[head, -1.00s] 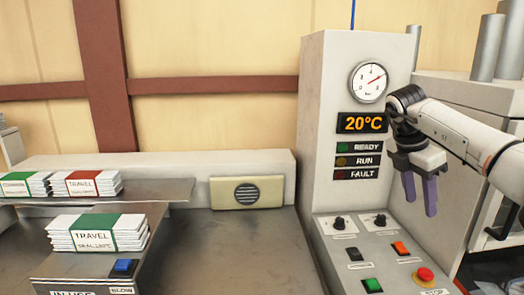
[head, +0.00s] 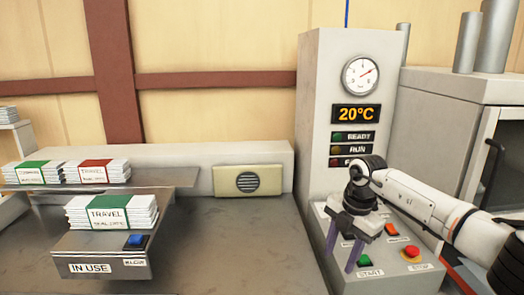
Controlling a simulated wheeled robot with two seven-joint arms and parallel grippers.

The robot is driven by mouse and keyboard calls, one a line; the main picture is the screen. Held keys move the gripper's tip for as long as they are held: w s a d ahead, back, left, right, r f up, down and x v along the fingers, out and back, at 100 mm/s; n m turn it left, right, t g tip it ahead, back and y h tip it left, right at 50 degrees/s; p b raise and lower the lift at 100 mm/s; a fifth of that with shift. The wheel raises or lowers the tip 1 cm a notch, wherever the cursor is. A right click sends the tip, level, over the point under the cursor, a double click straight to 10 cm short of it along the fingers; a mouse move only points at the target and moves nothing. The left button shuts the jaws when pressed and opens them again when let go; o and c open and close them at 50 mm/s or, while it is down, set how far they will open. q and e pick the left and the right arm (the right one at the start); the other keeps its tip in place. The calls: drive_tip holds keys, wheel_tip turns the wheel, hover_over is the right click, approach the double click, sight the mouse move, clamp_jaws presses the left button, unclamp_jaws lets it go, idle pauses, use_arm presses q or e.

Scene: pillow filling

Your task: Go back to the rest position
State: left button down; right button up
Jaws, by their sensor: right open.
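My right gripper (head: 342,254) is in the head view at the lower right, its arm coming in from the right edge. Its two purple fingers point down and stand apart, with nothing between them. It hangs in front of the control panel (head: 408,284) and hides the panel's knobs. My left gripper is not in view.
The control cabinet (head: 320,100) has a gauge (head: 361,76) and a 20°C display (head: 356,114). A red stop button (head: 411,251) and an orange button (head: 391,230) are near my arm. Bundled packs (head: 112,212) lie on metal shelves at left. The middle bench (head: 240,240) is clear.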

drive_tip(key=s+a+f+n+g+y+b, duration=0.1)
drive_tip(key=s+a+f+y, duration=0.3)
drive_tip(key=a, duration=0.5)
drive_tip(key=s+a+f+n+y, duration=0.1)
drive_tip(key=s+a+f+y, duration=0.2)
drive_tip(key=a+f, duration=0.35)
drive_tip(key=s+a+r+m+t+y+b, duration=0.1)
drive_tip(key=s+a+m+t+y, duration=0.1)
drive_tip(key=s+a+y, duration=0.45)
drive_tip(key=s+a+r+m+t+y+b, duration=0.1)
drive_tip(key=s+a+r+m+t+y, duration=0.15)
drive_tip(key=a, duration=0.65)
drive_tip(key=s+d+f+m+t+h+b, duration=0.2)
drive_tip(key=d+f+m+t+h+b, duration=0.1)
drive_tip(key=d+f+m+t+h, duration=1.05)
drive_tip(key=s+d+f+m+g+b, duration=0.1)
drive_tip(key=s+d+f+m+g, duration=0.2)
drive_tip(key=s+d+f, duration=0.3)
drive_tip(key=s+d+f+m+g, duration=0.4)
drive_tip(key=s+d+f+g, duration=0.2)
drive_tip(key=s, duration=0.5)
drive_tip(key=shift+d+f+h+b, duration=0.35)
drive_tip(key=shift+d+f+h, duration=0.1)
drive_tip(key=shift+d, duration=0.5)
